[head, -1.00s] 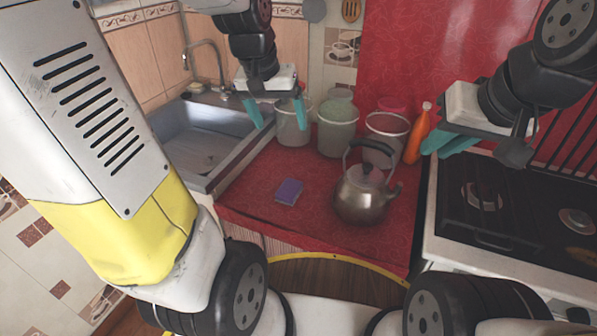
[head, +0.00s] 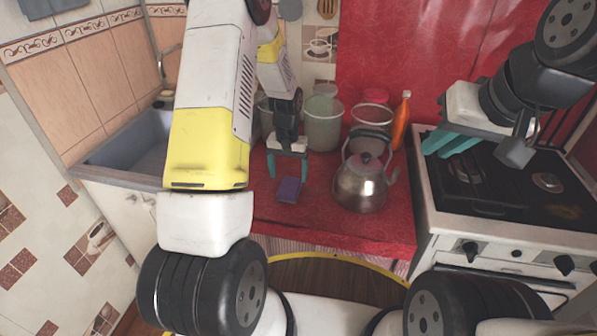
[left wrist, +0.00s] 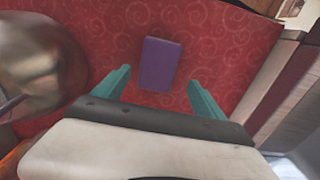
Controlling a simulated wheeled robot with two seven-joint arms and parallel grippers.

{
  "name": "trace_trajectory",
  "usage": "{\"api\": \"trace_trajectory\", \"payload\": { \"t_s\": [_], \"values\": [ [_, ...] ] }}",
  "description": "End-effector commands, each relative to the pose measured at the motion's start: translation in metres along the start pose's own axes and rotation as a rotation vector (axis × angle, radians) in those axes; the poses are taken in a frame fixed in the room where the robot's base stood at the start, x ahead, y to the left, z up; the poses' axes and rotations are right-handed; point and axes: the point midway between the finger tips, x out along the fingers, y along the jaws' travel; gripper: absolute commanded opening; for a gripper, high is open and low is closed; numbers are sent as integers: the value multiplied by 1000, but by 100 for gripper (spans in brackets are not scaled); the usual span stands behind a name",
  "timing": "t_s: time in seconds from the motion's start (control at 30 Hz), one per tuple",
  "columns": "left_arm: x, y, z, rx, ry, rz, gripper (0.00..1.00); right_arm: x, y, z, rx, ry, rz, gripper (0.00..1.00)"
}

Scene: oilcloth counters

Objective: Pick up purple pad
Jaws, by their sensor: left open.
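The purple pad (head: 289,190) lies flat on the red patterned counter (head: 310,222), left of the kettle. It also shows in the left wrist view (left wrist: 160,64), a little beyond the fingertips and between their lines. My left gripper (head: 287,166) is open and empty, above and just behind the pad in the head view. Its teal fingers (left wrist: 158,86) are spread wider than the pad and are apart from it. My right gripper (head: 452,145) is raised in front of the stove at the right, with teal fingers. Its gap is hard to make out.
A metal kettle (head: 360,188) stands right of the pad. Behind it are several tubs (head: 322,128) and an orange bottle (head: 400,122). The sink (head: 128,150) is at the left, the stove (head: 480,180) at the right. The counter in front of the pad is clear.

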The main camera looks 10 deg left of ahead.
Motion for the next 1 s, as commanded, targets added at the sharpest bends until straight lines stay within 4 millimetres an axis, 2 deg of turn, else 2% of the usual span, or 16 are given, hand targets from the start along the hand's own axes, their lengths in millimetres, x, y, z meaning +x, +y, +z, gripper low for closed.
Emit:
{"api": "trace_trajectory", "payload": {
  "t_s": [0.3,0.43,0.63,0.67,1.0],
  "values": [
    [44,5,7,1,-3,0,82,0,0,0,0,0,0,17],
    [52,5,6,0,0,0,82,0,0,0,0,0,0,17],
    [52,5,6,0,1,0,82,0,0,0,0,0,0,17],
    [52,5,6,0,1,0,78,0,0,0,0,0,0,17],
    [52,5,6,0,1,0,12,0,0,0,0,0,0,17]
  ]
}}
